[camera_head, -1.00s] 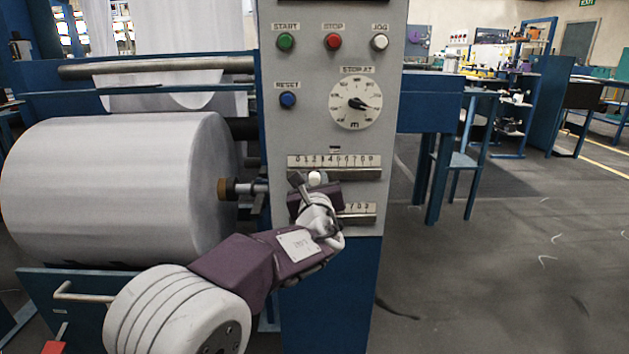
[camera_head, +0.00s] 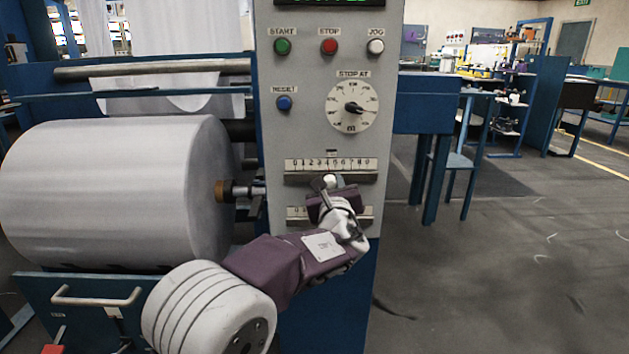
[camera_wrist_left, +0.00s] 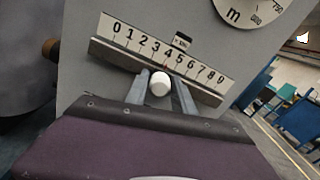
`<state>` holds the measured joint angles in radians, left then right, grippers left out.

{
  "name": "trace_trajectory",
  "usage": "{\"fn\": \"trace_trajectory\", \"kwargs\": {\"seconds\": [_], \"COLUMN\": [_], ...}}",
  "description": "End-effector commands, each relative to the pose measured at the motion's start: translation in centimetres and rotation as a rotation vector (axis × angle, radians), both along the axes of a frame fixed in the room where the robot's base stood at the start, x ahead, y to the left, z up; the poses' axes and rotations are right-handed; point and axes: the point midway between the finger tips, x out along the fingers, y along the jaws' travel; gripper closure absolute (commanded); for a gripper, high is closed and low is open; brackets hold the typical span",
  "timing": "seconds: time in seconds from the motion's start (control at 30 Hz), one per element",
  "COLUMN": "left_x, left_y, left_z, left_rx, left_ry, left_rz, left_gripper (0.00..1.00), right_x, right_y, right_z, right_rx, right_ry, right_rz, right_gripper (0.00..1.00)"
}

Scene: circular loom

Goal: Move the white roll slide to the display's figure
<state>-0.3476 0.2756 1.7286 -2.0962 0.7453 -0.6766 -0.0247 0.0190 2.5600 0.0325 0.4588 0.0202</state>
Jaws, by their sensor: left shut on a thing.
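The white roll slide (camera_head: 330,181) is a small white knob on the rail under the upper 0-to-9 scale (camera_head: 345,165) of the grey panel. In the left wrist view the knob (camera_wrist_left: 160,84) sits between the two grey fingers of my left gripper (camera_wrist_left: 159,88), which is shut on it. The knob stands roughly below the 4, near a small red mark; its exact reading is hard to tell. The green-lit display (camera_head: 323,2) is cut off at the top edge, so its figure cannot be read. My right gripper is not in view.
A second scale (camera_head: 296,212) lies lower on the panel, partly hidden by my left gripper. Above are the green, red, white and blue buttons and the stop-at dial (camera_head: 352,106). A large white roll (camera_head: 110,190) fills the left. Open floor lies right.

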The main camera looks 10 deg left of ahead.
Motion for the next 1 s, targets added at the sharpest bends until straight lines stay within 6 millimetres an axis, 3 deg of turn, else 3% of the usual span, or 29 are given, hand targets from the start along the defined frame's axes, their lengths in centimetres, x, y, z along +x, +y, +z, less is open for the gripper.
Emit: {"fn": "trace_trajectory", "kwargs": {"seconds": [0.13, 0.4, 0.43, 0.5, 0.83, 1.0], "left_x": [0.4, 0.4, 0.4, 0.4, 0.2, -2.1], "left_y": [-1.5, -1.6, -1.6, -1.5, -1.6, -2.3], "left_z": [0.0, -0.1, -0.1, -0.1, 0.1, 0.2], "left_rx": [-0.002, -0.001, -0.001, -0.001, 0.001, 0.002], "left_ry": [0.001, 0.002, 0.002, 0.002, 0.000, 0.001], "left_rz": [-0.001, 0.000, 0.000, 0.000, -0.001, -0.003], "left_gripper": [1.00, 1.00, 0.64, 0.52, 0.52, 0.52], "right_x": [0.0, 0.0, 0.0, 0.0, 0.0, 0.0], "right_y": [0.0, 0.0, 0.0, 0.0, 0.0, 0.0], "right_z": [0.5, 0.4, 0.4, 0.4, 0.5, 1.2], "right_rx": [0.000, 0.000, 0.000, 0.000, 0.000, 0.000], "right_ry": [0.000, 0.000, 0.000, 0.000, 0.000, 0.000], "right_rz": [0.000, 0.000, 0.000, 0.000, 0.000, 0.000], "right_gripper": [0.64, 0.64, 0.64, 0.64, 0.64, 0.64]}}
